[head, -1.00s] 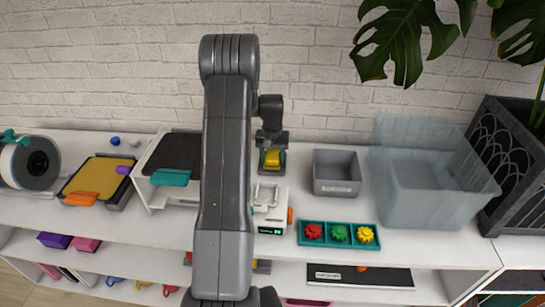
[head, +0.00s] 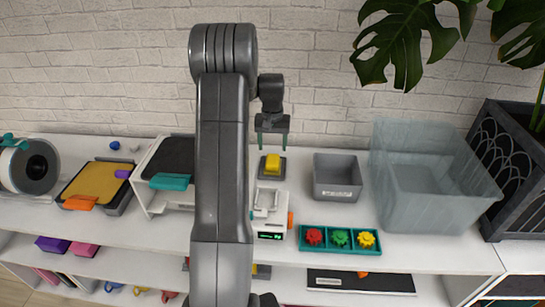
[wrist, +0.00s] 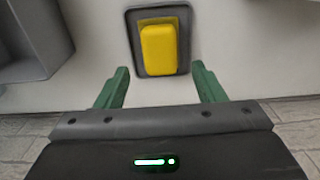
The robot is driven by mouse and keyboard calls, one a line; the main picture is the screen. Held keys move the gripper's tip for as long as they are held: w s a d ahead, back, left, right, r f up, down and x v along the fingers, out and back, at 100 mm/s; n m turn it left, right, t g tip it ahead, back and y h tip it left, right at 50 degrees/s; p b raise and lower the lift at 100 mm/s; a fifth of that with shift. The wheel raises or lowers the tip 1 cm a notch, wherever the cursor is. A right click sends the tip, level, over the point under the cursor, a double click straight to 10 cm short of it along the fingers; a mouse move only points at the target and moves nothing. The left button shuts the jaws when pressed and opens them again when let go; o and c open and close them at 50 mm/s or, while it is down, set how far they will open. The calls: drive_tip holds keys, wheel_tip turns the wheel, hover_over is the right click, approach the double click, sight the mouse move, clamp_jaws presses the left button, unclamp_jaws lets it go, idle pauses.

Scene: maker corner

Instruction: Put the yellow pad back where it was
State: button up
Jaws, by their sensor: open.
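The yellow pad (head: 272,163) rests on a small dark grey base (head: 263,173) on the white shelf top, behind the white device. In the wrist view the yellow pad (wrist: 159,49) lies within the rim of the grey base (wrist: 184,20), slightly turned against it. My gripper (head: 272,137) is open and empty, raised above and behind the pad. In the wrist view its green fingers (wrist: 162,88) are spread wide, apart from the pad.
A white device (head: 270,210) with a green display stands in front of the pad. A grey bin (head: 337,190) and a large translucent tub (head: 440,200) stand to the right. A teal tray (head: 313,248) holds red, green and yellow gears. The brick wall is close behind.

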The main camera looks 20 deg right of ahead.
sight(272, 159)
drive_tip(key=shift+r, duration=2)
